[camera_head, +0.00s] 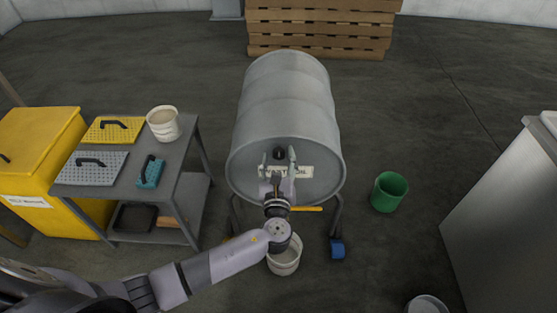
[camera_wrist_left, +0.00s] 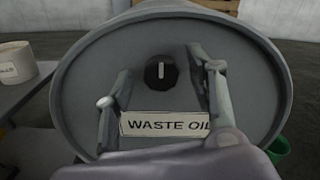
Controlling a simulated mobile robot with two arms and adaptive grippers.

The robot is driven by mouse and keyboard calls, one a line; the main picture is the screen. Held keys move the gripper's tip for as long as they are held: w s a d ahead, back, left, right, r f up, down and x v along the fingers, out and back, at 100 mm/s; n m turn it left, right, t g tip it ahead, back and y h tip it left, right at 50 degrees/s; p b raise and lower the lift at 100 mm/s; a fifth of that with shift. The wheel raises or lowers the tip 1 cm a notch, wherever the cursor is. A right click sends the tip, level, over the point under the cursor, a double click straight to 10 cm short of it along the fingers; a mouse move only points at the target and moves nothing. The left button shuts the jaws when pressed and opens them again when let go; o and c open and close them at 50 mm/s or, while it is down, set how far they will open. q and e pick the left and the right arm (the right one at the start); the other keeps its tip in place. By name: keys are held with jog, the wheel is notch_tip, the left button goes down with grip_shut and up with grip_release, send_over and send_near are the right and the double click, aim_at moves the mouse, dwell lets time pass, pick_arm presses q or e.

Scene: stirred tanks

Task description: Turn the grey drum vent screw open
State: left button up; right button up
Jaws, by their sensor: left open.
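The grey drum (camera_head: 287,95) lies on its side on a stand, its flat end facing me. The vent screw is a black round knob (camera_wrist_left: 161,72) with a pale upright mark, high on that end; it also shows in the head view (camera_head: 279,154). Below it is a "WASTE OIL" label (camera_wrist_left: 160,124), partly covered by my fingers. My left gripper (camera_head: 278,157) is in front of the drum end. In the wrist view its two fingers (camera_wrist_left: 160,82) are spread apart, one on each side of the knob, with gaps on both sides. My right gripper is not in view.
A white bucket (camera_head: 285,262) stands under the drum's front. A green bucket (camera_head: 389,191) is on the floor at right. A grey cart (camera_head: 185,185) with a white tub (camera_head: 163,123) and tools stands at left, beside a yellow bin (camera_head: 35,135). A grey cabinet (camera_head: 510,215) is at far right.

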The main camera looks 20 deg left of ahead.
pick_arm(q)
jog(key=shift+c, duration=0.6)
jog(key=c, duration=1)
